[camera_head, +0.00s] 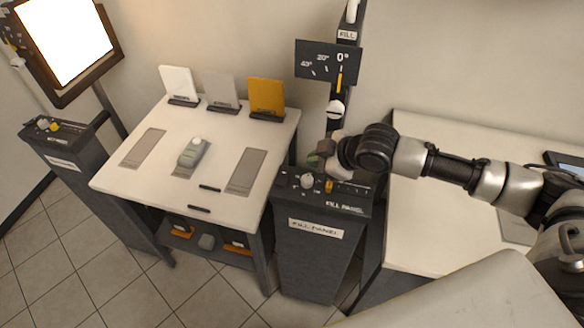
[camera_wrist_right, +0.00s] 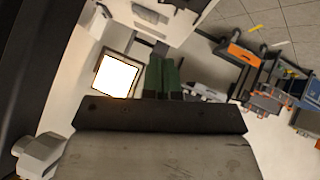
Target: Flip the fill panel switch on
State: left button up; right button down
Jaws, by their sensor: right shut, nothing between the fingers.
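The fill panel (camera_head: 308,245) is a dark pedestal with a white label on its front. Its sloped top carries a pale round knob (camera_head: 307,181), a small yellow part (camera_head: 329,186) and small marks to the right. I cannot tell the switch's position. My right gripper (camera_head: 315,160) is just above and behind the panel's top, near the knob; whether it touches anything is unclear. Its green fingers (camera_wrist_right: 163,76) are together and empty in the right wrist view. The left gripper is not in view.
A dial sign (camera_head: 328,64) stands on a post behind the panel. A white table (camera_head: 115,180) with cards and a grey device (camera_head: 193,152) is at left. A lit panel (camera_head: 67,38) and another pedestal (camera_head: 70,160) stand further left. A pale table (camera_head: 420,220) is at right.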

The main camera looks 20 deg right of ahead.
jog(key=shift+w+d+r, duration=0.1)
jog(key=shift+d+r, duration=0.05)
jog(key=shift+d, duration=0.05)
jog(key=p, duration=0.3)
send_over(284, 170)
jog(key=s, duration=0.3)
jog(key=f, duration=0.6)
jog(key=shift+s+d+f, duration=0.15)
jog(key=shift+d+f, duration=0.05)
jog(key=shift+d, duration=0.1)
jog(key=f, duration=0.2)
jog(key=w+f, duration=0.1)
jog(key=shift+d, duration=0.3)
jog(key=shift+d+f, duration=0.15)
jog(key=shift+f, duration=0.4)
jog(key=shift+w, duration=0.1)
